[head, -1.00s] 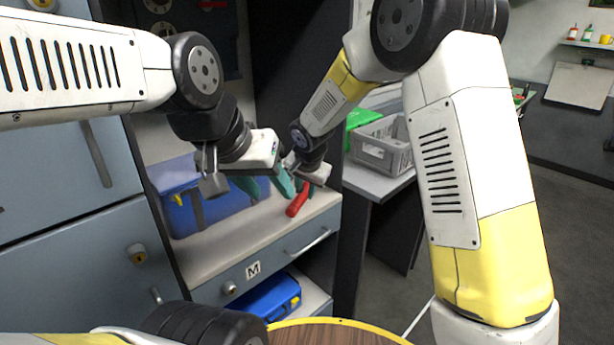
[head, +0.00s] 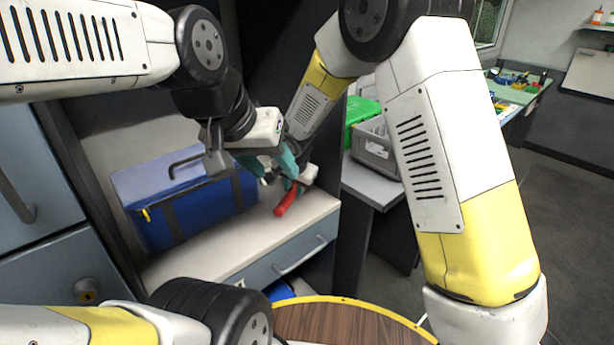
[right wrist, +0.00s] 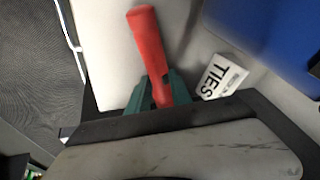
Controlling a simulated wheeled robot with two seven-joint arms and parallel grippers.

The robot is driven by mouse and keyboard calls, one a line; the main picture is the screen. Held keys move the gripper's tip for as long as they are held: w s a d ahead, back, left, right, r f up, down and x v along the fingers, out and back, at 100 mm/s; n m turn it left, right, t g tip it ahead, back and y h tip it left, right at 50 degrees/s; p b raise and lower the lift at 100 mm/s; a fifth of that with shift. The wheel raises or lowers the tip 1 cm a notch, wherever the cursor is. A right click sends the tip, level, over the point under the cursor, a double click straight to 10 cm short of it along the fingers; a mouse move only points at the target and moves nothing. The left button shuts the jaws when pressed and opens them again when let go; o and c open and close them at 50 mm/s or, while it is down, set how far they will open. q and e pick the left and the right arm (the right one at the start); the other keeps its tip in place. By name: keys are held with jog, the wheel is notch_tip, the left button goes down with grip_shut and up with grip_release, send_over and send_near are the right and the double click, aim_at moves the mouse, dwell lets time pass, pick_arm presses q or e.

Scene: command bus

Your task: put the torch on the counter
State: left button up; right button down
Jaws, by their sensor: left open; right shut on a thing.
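The torch (head: 286,201) is red. My right gripper (head: 290,184) is shut on it, just above the pale shelf surface (head: 312,207) of the cabinet. In the right wrist view the torch (right wrist: 148,50) sticks out from between the teal fingers (right wrist: 160,92). I cannot tell whether it touches the surface. My left gripper (head: 262,172) is open, close to the left of the right gripper, with teal fingers. In the head view the two grippers partly overlap. Which surface is the counter is not marked.
A blue box (head: 185,205) with a black handle stands on the shelf, left of the grippers. A round wooden table (head: 345,325) is in front.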

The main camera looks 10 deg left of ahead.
jog(key=shift+f, duration=0.1)
jog(key=c, duration=1.2)
grip_release()
jog(key=shift+f, duration=0.1)
jog(key=shift+o, duration=0.2)
